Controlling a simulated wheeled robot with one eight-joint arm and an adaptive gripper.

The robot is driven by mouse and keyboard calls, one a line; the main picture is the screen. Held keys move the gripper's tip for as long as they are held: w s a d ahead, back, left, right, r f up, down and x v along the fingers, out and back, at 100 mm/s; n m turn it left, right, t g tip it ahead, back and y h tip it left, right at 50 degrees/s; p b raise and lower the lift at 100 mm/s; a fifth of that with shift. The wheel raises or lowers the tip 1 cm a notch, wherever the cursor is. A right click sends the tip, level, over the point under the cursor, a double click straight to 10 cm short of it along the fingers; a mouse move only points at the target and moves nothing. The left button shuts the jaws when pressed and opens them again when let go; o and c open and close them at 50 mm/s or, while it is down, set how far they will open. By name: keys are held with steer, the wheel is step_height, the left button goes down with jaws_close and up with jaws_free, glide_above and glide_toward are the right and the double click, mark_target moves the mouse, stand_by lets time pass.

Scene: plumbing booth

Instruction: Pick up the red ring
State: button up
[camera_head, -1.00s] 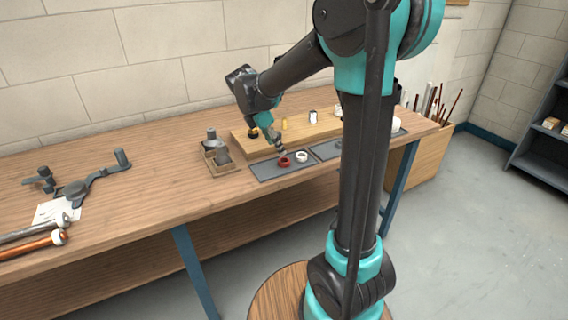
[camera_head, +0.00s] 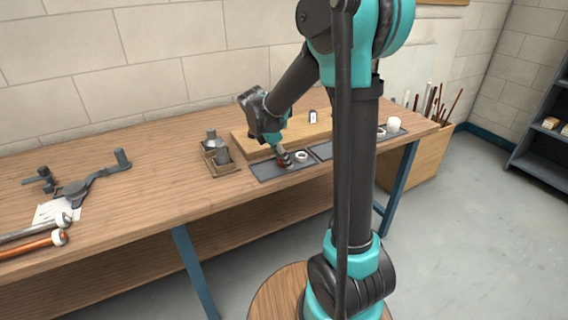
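The red ring (camera_head: 282,163) lies on the left grey mat (camera_head: 262,172) on the workbench. My gripper (camera_head: 284,158) is lowered right at the ring and covers part of it. The fingers are too small and overlapped with the ring to tell whether they are open or shut, or whether they touch it. A white ring (camera_head: 301,156) lies on the same mat, just right of my gripper.
A raised wooden board (camera_head: 245,141) stands behind the mats. A wooden tray with grey metal fittings (camera_head: 217,152) is to the left. A second grey mat (camera_head: 322,151) is to the right.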

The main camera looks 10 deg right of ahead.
steer(key=c, duration=0.7)
steer(key=shift+r, duration=0.1)
